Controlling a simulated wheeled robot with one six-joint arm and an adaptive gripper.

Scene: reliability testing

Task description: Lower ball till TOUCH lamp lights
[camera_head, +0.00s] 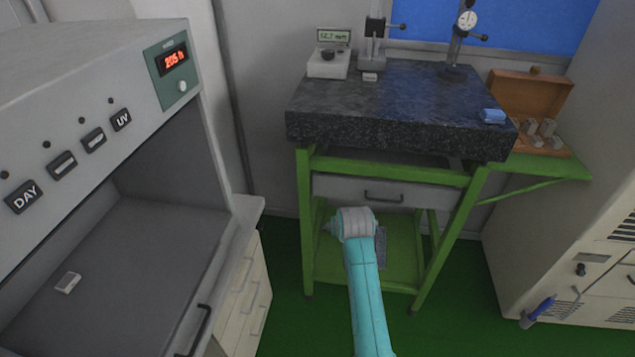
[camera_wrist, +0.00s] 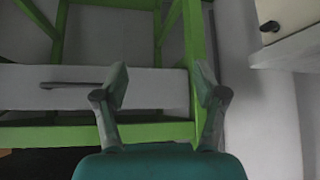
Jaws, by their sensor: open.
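On the dark granite plate (camera_head: 410,100) at the back stands a small white unit (camera_head: 328,64) with a knob and a green display that appears to read 12.7 mm. Right of it is a stand (camera_head: 372,55) with a black block and side knob (camera_head: 402,26). I cannot make out a ball or a TOUCH lamp. My gripper (camera_wrist: 160,82) is open and empty in the wrist view. Behind its fingers are a grey drawer front (camera_wrist: 150,88) and green frame bars. In the head view my arm is low in front of the granite table; its fingers cannot be made out.
A grey booth (camera_head: 60,85) stands left, a cabinet (camera_head: 560,200) right. Green floor is free around the table.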

